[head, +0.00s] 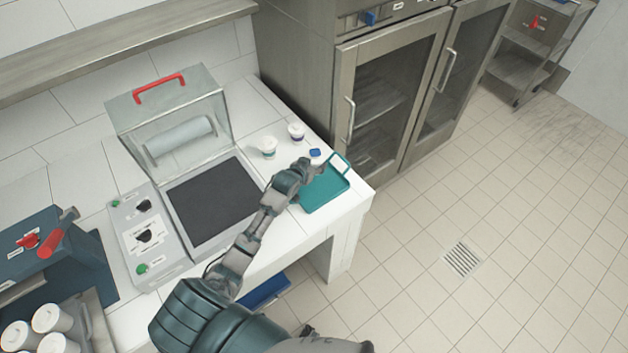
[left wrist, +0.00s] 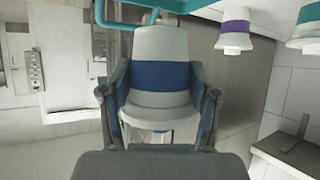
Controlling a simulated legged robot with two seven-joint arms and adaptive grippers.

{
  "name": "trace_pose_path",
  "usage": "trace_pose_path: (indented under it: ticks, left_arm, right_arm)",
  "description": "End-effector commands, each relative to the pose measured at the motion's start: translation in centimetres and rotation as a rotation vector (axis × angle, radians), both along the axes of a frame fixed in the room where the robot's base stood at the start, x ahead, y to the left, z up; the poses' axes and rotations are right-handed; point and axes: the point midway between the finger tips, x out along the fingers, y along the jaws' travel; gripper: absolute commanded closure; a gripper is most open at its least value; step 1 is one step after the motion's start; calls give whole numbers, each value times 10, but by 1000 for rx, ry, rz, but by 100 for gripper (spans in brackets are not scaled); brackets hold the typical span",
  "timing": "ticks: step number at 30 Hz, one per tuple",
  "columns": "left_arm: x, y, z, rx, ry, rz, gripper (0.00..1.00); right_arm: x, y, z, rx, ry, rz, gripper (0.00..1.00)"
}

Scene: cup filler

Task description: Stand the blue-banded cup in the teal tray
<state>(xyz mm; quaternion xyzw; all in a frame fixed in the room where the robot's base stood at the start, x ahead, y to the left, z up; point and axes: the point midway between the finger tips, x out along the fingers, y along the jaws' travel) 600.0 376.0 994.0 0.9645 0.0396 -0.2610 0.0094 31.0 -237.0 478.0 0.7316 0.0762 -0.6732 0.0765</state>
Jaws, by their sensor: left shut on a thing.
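The blue-banded cup (left wrist: 160,80) is between the fingers of my left gripper (left wrist: 160,115), which is shut on it. The left wrist view is upside down, so the cup looks about upright. In the head view a small blue part (head: 315,153), probably of this cup, shows just beyond my left gripper (head: 306,165). The teal tray (head: 322,192) lies at the counter's right end, with a raised handle at its far side. Its teal edge (left wrist: 100,40) shows close to the cup's base in the wrist view; contact cannot be told. My right gripper is not in view.
A teal-banded cup (head: 268,148) and a purple-banded cup (head: 296,132) stand on the counter behind the tray. A machine with a dark plate (head: 210,200) and a clear cover is left of my arm. A steel cabinet (head: 385,100) is behind.

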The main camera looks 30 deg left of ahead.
Motion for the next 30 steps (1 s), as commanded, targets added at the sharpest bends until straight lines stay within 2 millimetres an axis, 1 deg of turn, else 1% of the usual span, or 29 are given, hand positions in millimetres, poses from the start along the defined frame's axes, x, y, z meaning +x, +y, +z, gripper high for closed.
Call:
trace_pose_path:
  ticks: [1, 3, 8, 12, 15, 18, 23, 24, 26, 30]
  left_arm:
    - [-1, 0, -13, -3, 6, 0, 100]
    - [-1, 0, -26, -3, 4, 0, 100]
    - [-1, 1, -43, -1, 1, 0, 100]
    - [-1, 1, -65, -3, 4, -1, 100]
    - [-1, 1, -77, -3, 2, -1, 100]
    - [-1, 1, -80, -1, 0, 0, 100]
    - [-1, 0, -80, -1, 1, -1, 100]
    - [-2, 0, -81, -1, 2, -1, 29]
    - [-2, 0, -81, -1, 2, -1, 14]
    - [-1, 0, -80, -1, 2, -1, 14]
  right_arm:
    - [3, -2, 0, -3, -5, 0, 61]
    - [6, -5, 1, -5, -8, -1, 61]
    - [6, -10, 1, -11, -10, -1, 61]
    - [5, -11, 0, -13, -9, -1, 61]
    - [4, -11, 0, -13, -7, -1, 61]
    - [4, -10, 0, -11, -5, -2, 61]
    - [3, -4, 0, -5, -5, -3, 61]
    - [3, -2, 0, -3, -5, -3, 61]
    - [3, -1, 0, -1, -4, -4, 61]
    - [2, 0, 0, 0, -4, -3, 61]
